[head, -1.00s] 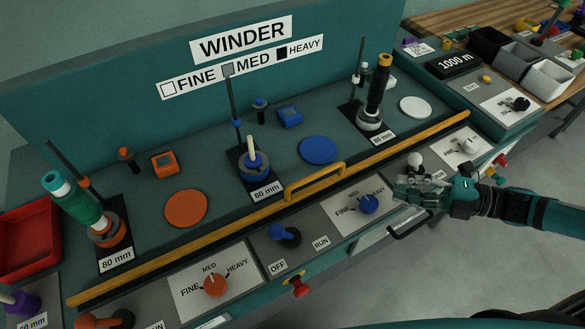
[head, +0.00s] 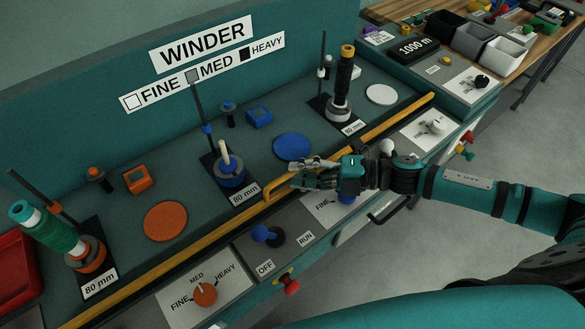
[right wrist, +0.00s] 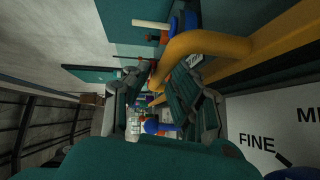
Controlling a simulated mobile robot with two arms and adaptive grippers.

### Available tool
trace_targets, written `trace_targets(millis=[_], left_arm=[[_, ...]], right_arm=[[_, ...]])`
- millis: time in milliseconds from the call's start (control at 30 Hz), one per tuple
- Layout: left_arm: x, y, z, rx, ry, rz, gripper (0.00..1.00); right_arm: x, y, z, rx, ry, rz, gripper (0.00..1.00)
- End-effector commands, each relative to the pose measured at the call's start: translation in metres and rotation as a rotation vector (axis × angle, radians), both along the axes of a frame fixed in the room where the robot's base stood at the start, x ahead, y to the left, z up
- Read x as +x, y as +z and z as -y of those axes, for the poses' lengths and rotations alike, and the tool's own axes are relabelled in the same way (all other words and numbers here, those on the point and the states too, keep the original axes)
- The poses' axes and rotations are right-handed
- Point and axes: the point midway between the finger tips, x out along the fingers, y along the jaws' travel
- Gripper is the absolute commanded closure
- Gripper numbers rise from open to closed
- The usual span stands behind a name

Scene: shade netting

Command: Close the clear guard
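The clear guard shows as a long yellow bar (head: 190,248) along the front of the winder. Its clear panel cannot be made out. A raised yellow handle (head: 268,190) stands at the middle of the bar, its right part hidden behind my right gripper. My right gripper (head: 298,174) is at the handle, fingers pointing left. In the right wrist view the yellow handle (right wrist: 205,44) reaches down between the two spread fingers of my right gripper (right wrist: 165,95). The fingers look open, and I cannot tell whether they touch it. My left gripper is not in view.
Below the bar are the blue switch (head: 266,234), the orange dial (head: 205,294) and a red button (head: 290,286). Behind it stand spools, including a green one (head: 45,228), and a black one (head: 344,75).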

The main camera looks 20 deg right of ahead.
Motion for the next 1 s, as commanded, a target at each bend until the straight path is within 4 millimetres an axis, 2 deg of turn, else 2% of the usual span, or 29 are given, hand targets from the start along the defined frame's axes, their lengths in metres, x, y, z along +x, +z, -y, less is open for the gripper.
trace_targets(millis=[200, 500, 700, 1000], left_arm=[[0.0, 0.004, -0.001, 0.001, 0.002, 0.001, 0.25], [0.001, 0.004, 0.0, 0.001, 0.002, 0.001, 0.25], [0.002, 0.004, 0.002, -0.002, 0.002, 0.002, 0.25], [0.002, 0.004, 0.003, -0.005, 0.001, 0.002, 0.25]], right_arm=[[0.008, -0.002, -0.017, 0.0, 0.0, -0.001, 0.77], [0.008, -0.003, -0.018, 0.0, 0.0, -0.001, 0.77], [0.008, -0.003, -0.018, -0.001, 0.0, 0.0, 1.0], [0.008, -0.003, -0.018, 0.0, 0.0, -0.001, 1.0]])
